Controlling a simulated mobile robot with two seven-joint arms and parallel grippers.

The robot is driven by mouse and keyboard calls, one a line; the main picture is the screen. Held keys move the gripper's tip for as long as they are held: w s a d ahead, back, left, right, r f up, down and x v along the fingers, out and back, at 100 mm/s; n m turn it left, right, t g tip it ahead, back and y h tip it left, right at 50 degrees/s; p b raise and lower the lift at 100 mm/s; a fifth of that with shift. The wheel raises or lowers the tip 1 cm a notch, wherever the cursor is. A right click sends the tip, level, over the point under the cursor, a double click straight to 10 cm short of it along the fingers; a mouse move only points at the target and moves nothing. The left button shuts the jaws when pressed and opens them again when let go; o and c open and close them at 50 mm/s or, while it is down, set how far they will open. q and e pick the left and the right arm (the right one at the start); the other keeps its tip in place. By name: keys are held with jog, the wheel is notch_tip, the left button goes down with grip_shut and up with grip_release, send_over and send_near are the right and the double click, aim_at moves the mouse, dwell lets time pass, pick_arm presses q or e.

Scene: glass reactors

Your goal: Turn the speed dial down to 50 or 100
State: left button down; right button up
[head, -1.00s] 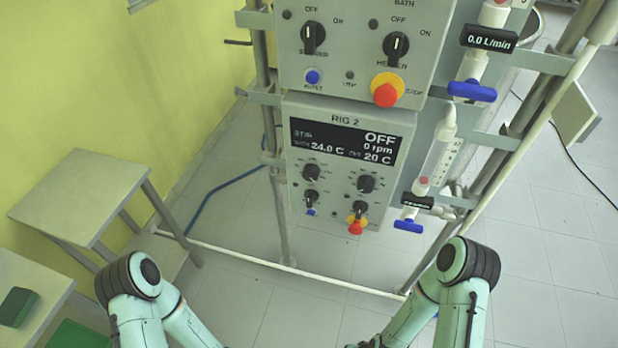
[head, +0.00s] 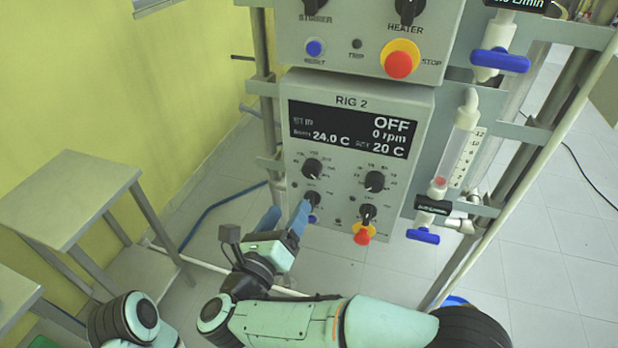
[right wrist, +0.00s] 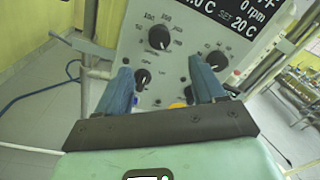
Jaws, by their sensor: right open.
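The RIG 2 control box (head: 294,86) hangs on the frame; its display (head: 350,133) reads OFF, 0 rpm, 24.0 C and set 20 C. The speed dial, the black upper-left knob (head: 313,169), also shows in the right wrist view (right wrist: 159,37) with numbers around it; its exact setting is too small to read. My right gripper (head: 287,213) is open, its blue fingers just below and left of the speed dial. In the right wrist view its fingers (right wrist: 163,82) lie either side of a lower knob (right wrist: 142,77), with nothing held. My left gripper is out of view.
Another dial (head: 375,181) sits right of the speed dial. A red stop button (head: 364,233) and a lower black knob (head: 367,213) are beneath it. A flow tube (head: 455,150) with blue valves stands at the right. A grey table (head: 65,200) stands left.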

aim_at(310, 173)
jog(key=p+x, duration=0.1)
jog(key=x, duration=1)
jog(key=shift+w+d, duration=0.2)
jog(key=shift+w, duration=0.15)
jog(key=c, duration=1.1)
jog(key=shift+o, duration=0.2)
